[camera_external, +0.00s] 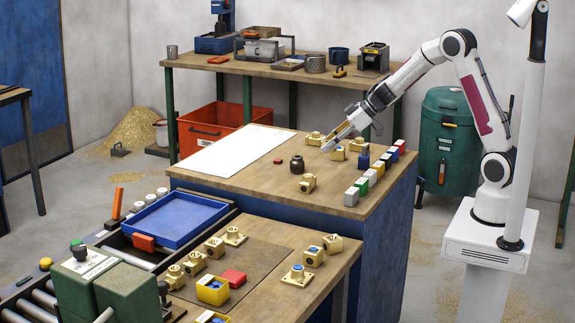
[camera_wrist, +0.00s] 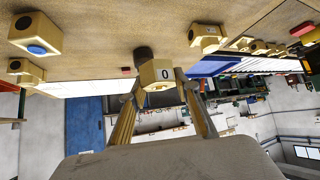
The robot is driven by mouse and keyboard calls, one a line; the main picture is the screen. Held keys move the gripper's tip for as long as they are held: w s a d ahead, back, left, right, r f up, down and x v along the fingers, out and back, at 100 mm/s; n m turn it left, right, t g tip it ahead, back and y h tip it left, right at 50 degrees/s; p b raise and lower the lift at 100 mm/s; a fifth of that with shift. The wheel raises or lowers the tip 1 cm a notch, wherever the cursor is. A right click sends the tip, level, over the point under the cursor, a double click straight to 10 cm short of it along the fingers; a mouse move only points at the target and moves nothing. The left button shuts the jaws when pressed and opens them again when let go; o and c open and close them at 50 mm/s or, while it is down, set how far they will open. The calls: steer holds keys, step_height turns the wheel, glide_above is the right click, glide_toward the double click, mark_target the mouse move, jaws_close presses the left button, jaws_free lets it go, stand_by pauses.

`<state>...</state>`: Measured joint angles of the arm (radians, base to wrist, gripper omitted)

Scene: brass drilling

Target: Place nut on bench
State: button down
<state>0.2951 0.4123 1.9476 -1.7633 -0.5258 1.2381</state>
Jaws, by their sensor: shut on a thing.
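My gripper (camera_external: 333,142) is low over the far right part of the wooden bench top (camera_external: 255,185). In the wrist view its two fingers (camera_wrist: 162,92) are shut on a brass nut (camera_wrist: 155,72) with a white face marked "0". The nut is at the fingertips, close to the bench surface; I cannot tell whether it touches. In the external view the held nut is hard to tell apart from the fingers and the brass parts near them.
Brass parts (camera_external: 364,160) stand around my gripper, with another (camera_external: 307,183) nearer the front. A dark round pot (camera_external: 297,164) and a small red block (camera_external: 278,161) stand left. Coloured blocks (camera_external: 351,196) line the right edge. A white sheet (camera_external: 228,150) lies left; bare wood lies in front.

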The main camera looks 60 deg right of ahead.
steer(key=a+f+n, duration=0.1)
steer(key=a, duration=0.4)
steer(key=a+n+g+y, duration=0.1)
steer(key=a, duration=0.5)
steer(key=a+f+n+y, duration=0.1)
steer(key=a, duration=0.4)
steer(key=shift+a+f+g, duration=0.25)
steer(key=shift+f+g, duration=0.05)
steer(key=s+a+f+n+g+y, duration=0.1)
steer(key=s+a, duration=0.4)
steer(key=a, duration=0.9)
steer(key=s+a+f+n+g+y, duration=0.1)
steer(key=s+a, duration=0.4)
steer(key=a, duration=1)
steer(key=s+a+f+n+g+y, duration=0.1)
steer(key=s+a+n, duration=0.3)
steer(key=a, duration=1)
steer(key=shift+s+a+f+g, duration=0.25)
steer(key=shift+s+f+g, duration=0.25)
steer(key=shift+f, duration=0.4)
steer(key=shift+w+f+n, duration=0.1)
steer(key=shift+n, duration=0.2)
steer(key=shift+f, duration=3)
steer(key=shift+f, duration=0.1)
steer(key=shift+f, duration=1.8)
